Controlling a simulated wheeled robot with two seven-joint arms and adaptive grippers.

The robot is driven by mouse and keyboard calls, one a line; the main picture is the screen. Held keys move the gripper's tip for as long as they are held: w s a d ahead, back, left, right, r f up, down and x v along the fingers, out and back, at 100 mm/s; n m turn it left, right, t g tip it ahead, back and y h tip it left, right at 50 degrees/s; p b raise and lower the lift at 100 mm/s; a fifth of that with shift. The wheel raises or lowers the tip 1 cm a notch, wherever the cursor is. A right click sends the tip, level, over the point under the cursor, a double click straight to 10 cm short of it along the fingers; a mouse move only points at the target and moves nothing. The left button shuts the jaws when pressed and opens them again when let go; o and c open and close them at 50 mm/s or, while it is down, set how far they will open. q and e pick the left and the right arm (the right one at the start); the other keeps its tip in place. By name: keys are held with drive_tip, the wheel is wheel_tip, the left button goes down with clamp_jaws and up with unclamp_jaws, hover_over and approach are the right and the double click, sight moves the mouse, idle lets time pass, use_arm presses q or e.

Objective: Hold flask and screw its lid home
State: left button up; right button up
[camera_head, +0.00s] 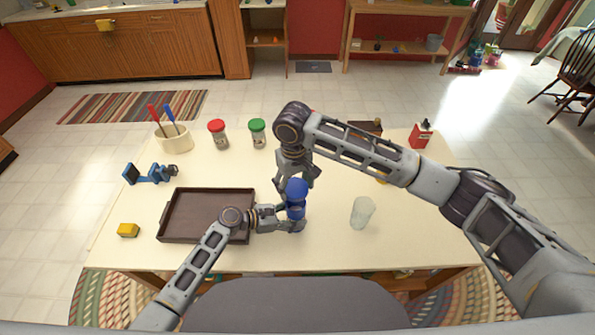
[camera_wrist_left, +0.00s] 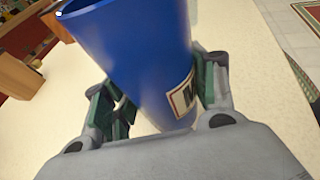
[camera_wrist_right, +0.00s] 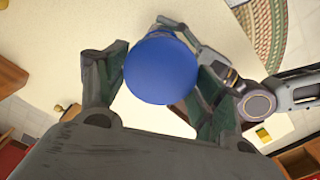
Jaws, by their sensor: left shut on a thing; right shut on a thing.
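The blue flask (camera_head: 296,210) stands upright near the table's front middle, with its blue lid (camera_head: 296,187) on top. My left gripper (camera_head: 294,222) is shut around the flask's body from the left. In the left wrist view the flask (camera_wrist_left: 140,55) fills the space between the fingers, and part of a label shows. My right gripper (camera_head: 296,184) comes down from above, shut on the lid. In the right wrist view the round lid (camera_wrist_right: 160,70) sits between its fingers. The seam between lid and flask is not clear, so I cannot tell how tight it is.
A brown tray (camera_head: 180,239) lies left of the flask, behind my left forearm. A clear glass (camera_head: 362,212) stands to the right. Red-lidded (camera_head: 218,135) and green-lidded (camera_head: 257,133) jars stand at the back. A yellow block (camera_head: 128,230) lies at the left.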

sight(296, 214)
drive_tip(key=shift+n, duration=0.3)
idle(0.5)
drive_tip(key=shift+f, duration=2.25)
drive_tip(key=shift+f, duration=0.65)
idle(1.8)
drive_tip(key=o, duration=0.8)
drive_tip(key=shift+o, duration=0.2)
drive_tip(key=shift+o, duration=0.8)
